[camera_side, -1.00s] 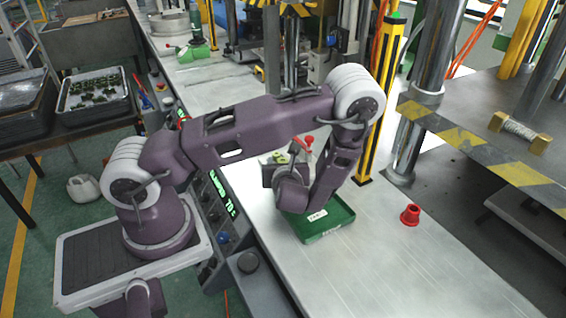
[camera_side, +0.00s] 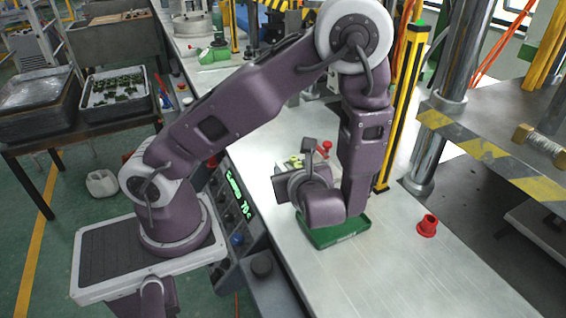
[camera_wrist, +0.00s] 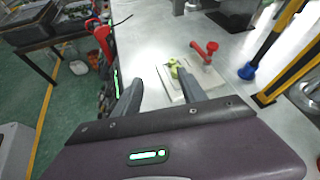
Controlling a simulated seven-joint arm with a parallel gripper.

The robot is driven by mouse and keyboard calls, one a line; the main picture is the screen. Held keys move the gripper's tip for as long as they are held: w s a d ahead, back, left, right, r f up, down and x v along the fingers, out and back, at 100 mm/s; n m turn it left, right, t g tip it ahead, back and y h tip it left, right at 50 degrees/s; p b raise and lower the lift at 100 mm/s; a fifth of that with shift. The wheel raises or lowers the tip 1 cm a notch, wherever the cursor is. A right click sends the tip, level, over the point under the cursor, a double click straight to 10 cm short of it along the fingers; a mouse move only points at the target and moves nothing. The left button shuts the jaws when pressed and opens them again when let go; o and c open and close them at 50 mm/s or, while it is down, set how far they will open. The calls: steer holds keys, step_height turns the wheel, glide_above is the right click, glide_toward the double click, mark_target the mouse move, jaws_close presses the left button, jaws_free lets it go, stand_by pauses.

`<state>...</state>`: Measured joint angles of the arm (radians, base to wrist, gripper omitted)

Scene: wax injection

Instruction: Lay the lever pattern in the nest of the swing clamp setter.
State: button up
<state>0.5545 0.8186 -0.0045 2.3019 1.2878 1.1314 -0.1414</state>
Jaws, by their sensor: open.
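The swing clamp setter is a pale base plate (camera_wrist: 190,84) with a red-handled clamp (camera_wrist: 208,49) and a yellow-green piece (camera_wrist: 174,68) on it. In the side view the red handle (camera_side: 327,147) shows behind my arm and most of the setter is hidden. I cannot tell whether the yellow-green piece is the lever pattern or part of the setter. My gripper (camera_wrist: 158,77) is open, with nothing visible between its fingers. In the wrist view the setter lies ahead, near the right finger. In the side view the fingers cannot be made out.
A green tray (camera_side: 342,236) sits on the bench under my wrist, its inside mostly hidden. A red cup-like part (camera_side: 427,226) stands to its right. A black-and-yellow post (camera_side: 403,110) rises behind. Bare bench (camera_side: 400,280) lies in front. A rack tray (camera_side: 113,86) with dark green pieces stands at left.

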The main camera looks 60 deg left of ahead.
steer(key=s+r+n+g+h, duration=0.3)
steer(key=s+r+n, duration=0.3)
steer(key=n, duration=0.2)
steer(key=s+d+r+n+t+h, duration=0.5)
steer(key=s+d+r+n+h, duration=0.1)
steer(key=d+r+n+h, duration=0.3)
step_height(320, 180, up, 3)
steer(key=shift+d+f+n, duration=0.2)
steer(key=shift+d+n, duration=0.7)
steer(key=shift+n, duration=0.3)
steer(key=shift+c, duration=0.2)
